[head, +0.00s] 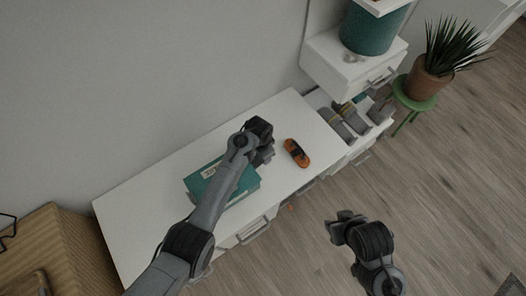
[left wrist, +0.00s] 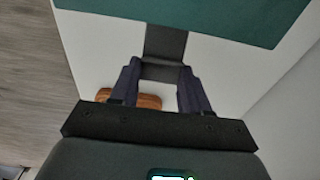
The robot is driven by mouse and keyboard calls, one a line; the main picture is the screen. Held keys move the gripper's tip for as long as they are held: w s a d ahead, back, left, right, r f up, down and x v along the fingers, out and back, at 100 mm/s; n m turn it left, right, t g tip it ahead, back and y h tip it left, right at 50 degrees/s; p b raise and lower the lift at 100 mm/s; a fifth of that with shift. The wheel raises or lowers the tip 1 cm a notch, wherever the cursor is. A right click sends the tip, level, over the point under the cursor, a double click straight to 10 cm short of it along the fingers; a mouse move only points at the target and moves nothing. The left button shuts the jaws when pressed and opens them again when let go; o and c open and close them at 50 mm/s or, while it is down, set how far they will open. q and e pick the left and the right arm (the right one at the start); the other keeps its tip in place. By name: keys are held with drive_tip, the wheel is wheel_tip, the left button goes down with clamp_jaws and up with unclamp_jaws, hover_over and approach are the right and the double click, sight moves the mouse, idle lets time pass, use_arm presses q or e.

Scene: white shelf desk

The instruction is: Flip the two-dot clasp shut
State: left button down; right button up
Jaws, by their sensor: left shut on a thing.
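A teal box (head: 247,182) lies on the white desk, partly covered by my left arm in the head view. In the left wrist view the teal box (left wrist: 200,18) is at the top, and a dark grey strap-like clasp (left wrist: 166,42) reaches from its edge toward my fingers. My left gripper (left wrist: 158,88) is shut on this clasp at the box's side; it also shows in the head view (head: 266,156). No dots can be made out on the clasp. My right gripper (head: 338,222) hangs over the floor, away from the desk; its jaw opening is unclear.
A white shelf unit (head: 322,45) with a teal pot stands at the back right, beside a potted plant (head: 430,75). The desk's left part (head: 140,205) is clear.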

sight(256, 161)
use_arm(q)
drive_tip(key=h+p, duration=0.1)
drive_tip(key=p, duration=0.1)
drive_tip(key=a+r+t+h+p, duration=0.1)
drive_tip(key=p, duration=0.2)
drive_tip(key=s+r+t+h+p, duration=0.1)
drive_tip(key=p, duration=0.2)
drive_tip(key=shift+a+r, duration=0.2)
drive_tip(key=shift+a, duration=0.05)
drive_tip(key=shift+s+a+r+t+h+p, duration=0.15)
drive_tip(key=shift+a+t+h+p, duration=0.15)
drive_tip(key=shift+h+p, duration=0.3)
drive_tip(key=shift+s+a+f+t+h+p, duration=0.15)
drive_tip(key=shift+t+h+p, duration=0.15)
drive_tip(key=shift+h+p, duration=0.25)
drive_tip(key=shift+r, duration=0.1)
drive_tip(key=c, duration=0.5)
unclamp_jaws()
drive_tip(key=shift+w, duration=0.1)
drive_tip(key=p+v, duration=0.5)
drive_tip(key=v, duration=0.4)
drive_tip(key=shift+a+r, duration=0.1)
drive_tip(key=shift+p+v, duration=0.45)
drive_tip(key=shift+v, duration=0.35)
